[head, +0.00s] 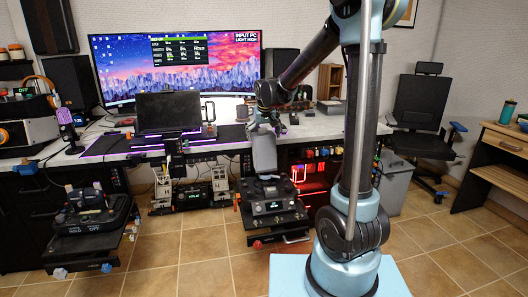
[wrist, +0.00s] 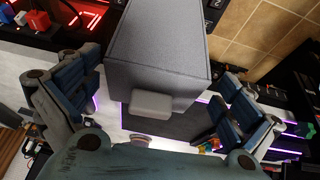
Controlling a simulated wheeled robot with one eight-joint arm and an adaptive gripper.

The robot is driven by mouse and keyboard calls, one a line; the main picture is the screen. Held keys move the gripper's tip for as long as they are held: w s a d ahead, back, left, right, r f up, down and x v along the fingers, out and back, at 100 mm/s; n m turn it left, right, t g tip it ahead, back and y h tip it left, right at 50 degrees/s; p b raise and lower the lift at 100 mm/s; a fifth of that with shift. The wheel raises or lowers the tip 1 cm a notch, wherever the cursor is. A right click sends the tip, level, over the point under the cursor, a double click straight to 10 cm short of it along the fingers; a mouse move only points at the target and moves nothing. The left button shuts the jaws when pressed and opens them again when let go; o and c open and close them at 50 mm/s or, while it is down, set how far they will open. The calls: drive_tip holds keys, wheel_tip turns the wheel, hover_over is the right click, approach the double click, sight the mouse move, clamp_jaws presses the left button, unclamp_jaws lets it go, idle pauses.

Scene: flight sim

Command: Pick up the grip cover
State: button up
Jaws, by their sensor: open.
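The grip cover looks to be the grey, box-like cover (head: 264,153) standing upright on a black control unit at the front of the desk. In the wrist view the grey cover (wrist: 160,50) fills the top middle, with a small pale block or tab on its near face. My gripper (head: 264,122) is at the cover's upper end in the head view. In the wrist view my gripper (wrist: 158,80) is open, one blue-grey finger on each side of the cover. Gaps show between the fingers and the cover. The cover's far end is cut off.
The black control unit (head: 272,204) sits low in front of the desk. Red-lit equipment (head: 309,175) is right of the cover. A second control unit (head: 88,215) stands at the left. Tiled floor is clear in front.

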drive_tip(key=shift+x, duration=2.65)
drive_tip(key=shift+d, duration=0.25)
drive_tip(key=shift+r, duration=0.1)
drive_tip(key=c, duration=1)
